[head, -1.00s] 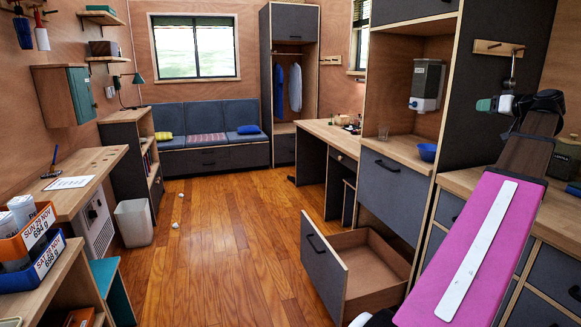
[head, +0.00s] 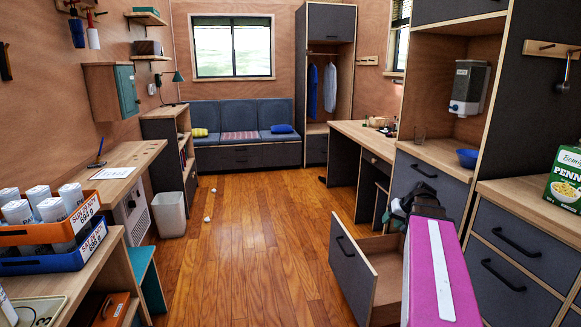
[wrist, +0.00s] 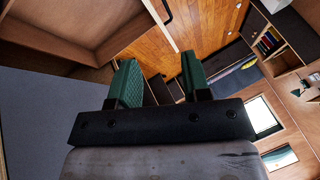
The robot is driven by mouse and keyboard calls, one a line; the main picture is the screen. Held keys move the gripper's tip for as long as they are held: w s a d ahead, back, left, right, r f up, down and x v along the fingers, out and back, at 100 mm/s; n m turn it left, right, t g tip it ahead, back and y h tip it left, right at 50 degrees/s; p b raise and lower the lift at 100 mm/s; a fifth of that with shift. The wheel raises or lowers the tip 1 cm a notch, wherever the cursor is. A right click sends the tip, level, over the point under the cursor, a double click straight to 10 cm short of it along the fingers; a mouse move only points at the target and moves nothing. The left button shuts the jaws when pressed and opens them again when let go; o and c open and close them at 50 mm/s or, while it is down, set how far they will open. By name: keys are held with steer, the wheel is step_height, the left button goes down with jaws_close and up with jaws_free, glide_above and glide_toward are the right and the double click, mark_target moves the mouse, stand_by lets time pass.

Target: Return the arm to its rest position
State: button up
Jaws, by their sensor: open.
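My arm reaches forward at the right of the head view. My gripper (head: 398,207) is at its far end, low in front of the right-hand cabinets and beside the pulled-out drawer; there it is small and partly hidden by my wrist. In the wrist view my gripper (wrist: 160,75) shows two green fingers spread apart with nothing between them.
The open drawer (head: 340,268) juts into the room next to my arm. Right counters hold a blue bowl (head: 467,158) and a green pasta box (head: 566,182). Left stand a worktop with orange and blue crates (head: 50,262) and a white bin (head: 169,213).

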steer(key=s+a+f+g+h, duration=0.2)
steer(key=s+a+f, duration=0.5)
steer(key=a+f, duration=0.2)
steer(key=s+a+f+n+g+h, duration=0.1)
steer(key=s+a+f+g+h, duration=0.1)
steer(key=s+a+f, duration=0.4)
steer(key=a+f+g, duration=0.1)
steer(key=a+f, duration=0.2)
steer(key=a, duration=0.1)
steer(key=shift+s+a, duration=0.25)
steer(key=shift+s, duration=0.1)
